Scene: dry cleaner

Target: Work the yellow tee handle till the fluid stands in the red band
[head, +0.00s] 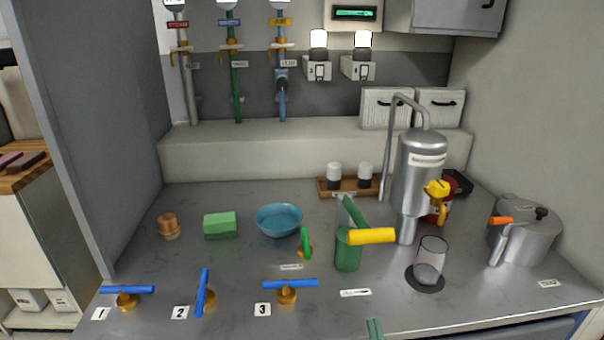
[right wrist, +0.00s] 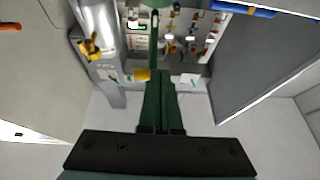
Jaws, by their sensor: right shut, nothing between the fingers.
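The yellow tee handle (head: 371,236) sits on a green pump-like body (head: 348,252) with a slanting green arm (head: 354,213), right of the middle of the counter. A yellow piece, likely the same handle, shows in the right wrist view (right wrist: 141,75). The tips of my right gripper (head: 375,328) show at the counter's front edge, below and apart from the handle. In the right wrist view its green fingers (right wrist: 161,100) are together and empty. I cannot make out a red band or a fluid level. My left gripper is not in view.
A steel tank (head: 418,165) with a yellow tap (head: 437,188) stands behind right. A glass (head: 432,262) and a pressure pot (head: 525,240) stand right. Blue-handled valves (head: 290,284) line the front left. A blue bowl (head: 279,219) and green block (head: 220,225) lie left.

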